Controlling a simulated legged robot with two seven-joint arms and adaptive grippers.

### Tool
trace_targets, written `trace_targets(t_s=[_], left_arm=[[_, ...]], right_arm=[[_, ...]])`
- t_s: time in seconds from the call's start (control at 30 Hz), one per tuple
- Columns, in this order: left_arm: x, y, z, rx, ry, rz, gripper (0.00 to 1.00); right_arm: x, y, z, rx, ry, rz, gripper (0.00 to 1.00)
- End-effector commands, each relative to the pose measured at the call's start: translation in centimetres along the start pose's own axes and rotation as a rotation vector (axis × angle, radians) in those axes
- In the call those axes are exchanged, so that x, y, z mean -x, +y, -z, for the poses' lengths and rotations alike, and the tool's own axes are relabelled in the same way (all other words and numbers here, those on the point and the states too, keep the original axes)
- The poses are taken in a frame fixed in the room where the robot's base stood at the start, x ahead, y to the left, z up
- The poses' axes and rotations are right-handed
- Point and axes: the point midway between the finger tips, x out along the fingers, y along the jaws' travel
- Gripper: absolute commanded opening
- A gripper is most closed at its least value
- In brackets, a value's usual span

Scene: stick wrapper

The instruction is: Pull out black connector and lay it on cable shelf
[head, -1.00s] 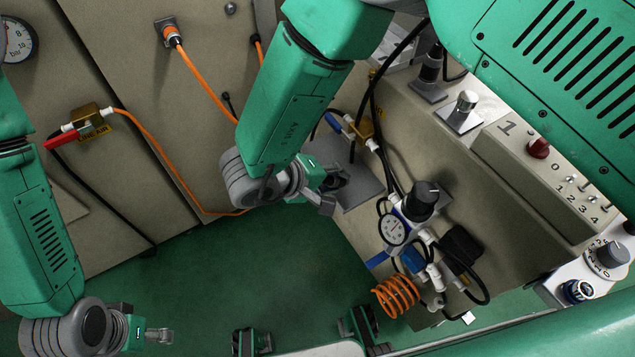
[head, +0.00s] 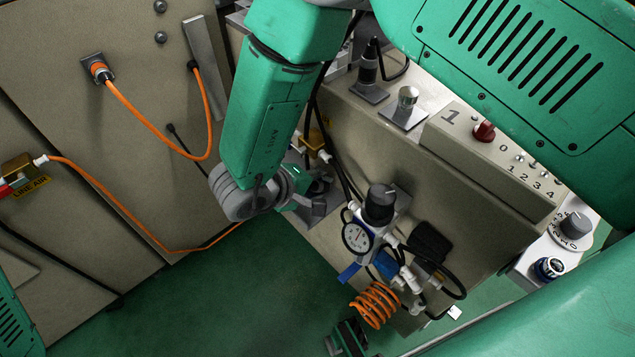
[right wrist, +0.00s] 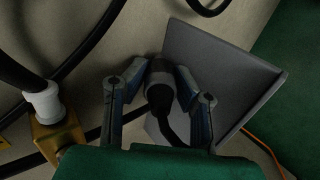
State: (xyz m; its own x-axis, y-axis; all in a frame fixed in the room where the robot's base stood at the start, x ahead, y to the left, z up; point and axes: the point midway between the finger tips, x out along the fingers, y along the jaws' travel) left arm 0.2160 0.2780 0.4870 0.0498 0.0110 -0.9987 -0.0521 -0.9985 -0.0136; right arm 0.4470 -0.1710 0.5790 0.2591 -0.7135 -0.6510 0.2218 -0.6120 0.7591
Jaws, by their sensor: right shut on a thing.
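My right gripper (head: 314,188) is beside the grey machine's side wall, partly hidden by its own wrist in the head view. In the right wrist view, its fingers (right wrist: 161,70) are shut on the black connector (right wrist: 160,94), one finger on each side. The connector has a greyish collar at its far end, and a black cable runs from it back toward the palm. The grey cable shelf (right wrist: 218,68) lies behind and to the right of the connector. It also shows under the gripper in the head view (head: 322,211). I cannot tell whether the connector touches the shelf.
A brass block with a white fitting (right wrist: 42,104) is left of the gripper. Black hoses cross there. A pressure gauge (head: 357,238), a black knob (head: 379,203) and a coiled orange hose (head: 374,305) are to the right. An orange cable (head: 150,246) hangs left.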

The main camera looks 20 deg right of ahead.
Motion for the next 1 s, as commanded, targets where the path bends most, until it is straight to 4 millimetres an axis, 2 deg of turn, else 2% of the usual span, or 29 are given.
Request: trace_targets(t_s=[0.07,0.1,0.17,0.67,0.83,1.0], left_arm=[[0.0,0.0,0.0,0.0,0.0,0.0,0.56],[0.0,0.0,0.0,0.0,0.0,0.0,0.56],[0.0,0.0,0.0,0.001,0.0,0.0,0.56],[0.1,0.0,-0.1,0.0,0.002,0.002,0.56],[0.1,0.0,-0.2,0.001,0.002,0.001,0.56],[0.1,0.0,-0.2,0.001,0.002,0.001,0.56]], right_arm=[[0.1,-0.1,0.0,0.001,0.0,-0.001,0.0],[0.1,-0.1,0.0,0.001,0.0,-0.001,0.3],[0.1,-0.1,0.0,0.001,0.0,-0.001,0.47],[0.0,0.0,0.0,0.0,0.0,0.003,0.47],[2.0,-0.1,0.1,0.0,0.003,0.002,0.47],[5.6,-0.1,0.1,0.0,0.004,0.003,0.47]])
